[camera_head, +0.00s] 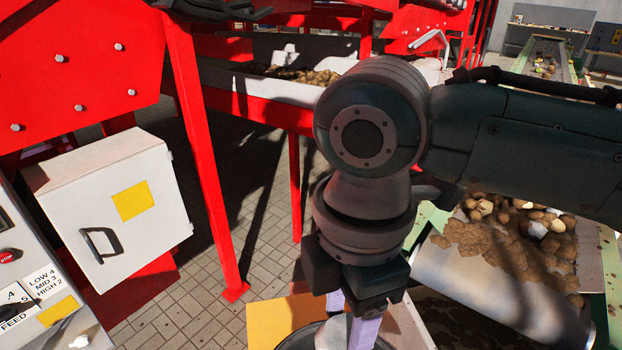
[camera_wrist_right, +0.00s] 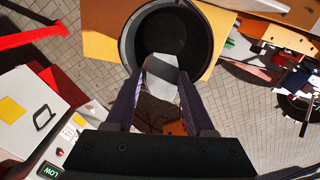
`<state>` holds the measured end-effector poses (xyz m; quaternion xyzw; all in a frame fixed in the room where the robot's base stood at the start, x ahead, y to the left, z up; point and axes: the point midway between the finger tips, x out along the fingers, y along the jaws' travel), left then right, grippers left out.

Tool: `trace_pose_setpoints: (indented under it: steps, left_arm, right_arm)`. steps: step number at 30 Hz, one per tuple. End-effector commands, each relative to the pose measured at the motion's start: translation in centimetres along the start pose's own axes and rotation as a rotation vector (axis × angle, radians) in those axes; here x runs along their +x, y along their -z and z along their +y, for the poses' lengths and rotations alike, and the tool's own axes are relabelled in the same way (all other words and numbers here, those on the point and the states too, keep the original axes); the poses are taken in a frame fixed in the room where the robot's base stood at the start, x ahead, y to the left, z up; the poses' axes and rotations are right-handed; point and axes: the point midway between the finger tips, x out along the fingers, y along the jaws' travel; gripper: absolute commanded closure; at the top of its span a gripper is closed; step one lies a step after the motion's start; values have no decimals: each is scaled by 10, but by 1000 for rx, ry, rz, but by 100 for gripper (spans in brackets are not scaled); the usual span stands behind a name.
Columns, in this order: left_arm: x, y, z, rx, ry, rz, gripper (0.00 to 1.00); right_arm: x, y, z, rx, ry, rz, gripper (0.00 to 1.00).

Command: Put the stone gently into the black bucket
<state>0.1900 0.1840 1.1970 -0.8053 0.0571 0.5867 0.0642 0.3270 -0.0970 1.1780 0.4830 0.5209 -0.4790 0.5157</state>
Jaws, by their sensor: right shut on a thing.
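A pale grey stone (camera_wrist_right: 162,76) is held between the fingertips of my right gripper (camera_wrist_right: 158,85) in the right wrist view. The black bucket (camera_wrist_right: 128,42) is at the top middle there, its opening facing the camera. The stone overlaps the near part of the opening in the picture; its height over the rim is hard to judge. In the head view my right gripper (camera_head: 350,322) points down at the bottom middle. The bucket's rim (camera_head: 290,341) shows partly below it, cut by the frame edge. My left gripper is not in view.
The bucket stands on a yellow-orange surface (camera_head: 268,322). A conveyor with potatoes and clods (camera_head: 540,235) runs at the right, with a metal roller (camera_head: 500,290). A red machine frame (camera_head: 205,160) and a white control box (camera_head: 110,205) stand at the left.

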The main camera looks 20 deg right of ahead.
Motion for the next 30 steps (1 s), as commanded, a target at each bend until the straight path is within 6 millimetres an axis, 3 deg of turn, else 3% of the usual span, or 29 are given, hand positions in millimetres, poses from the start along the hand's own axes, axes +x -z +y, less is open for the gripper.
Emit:
trace_pose_setpoints:
  steps: [3,8,22,30]
  left_arm:
    - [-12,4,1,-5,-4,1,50]
    - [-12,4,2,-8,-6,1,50]
    - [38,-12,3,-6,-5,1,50]
    - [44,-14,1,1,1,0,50]
  right_arm:
    - [5,6,-8,-139,3,-5,100]
    - [14,9,-12,-224,0,-9,100]
    - [62,8,-12,-229,-1,-11,100]
    - [68,7,-12,-228,-1,-11,100]
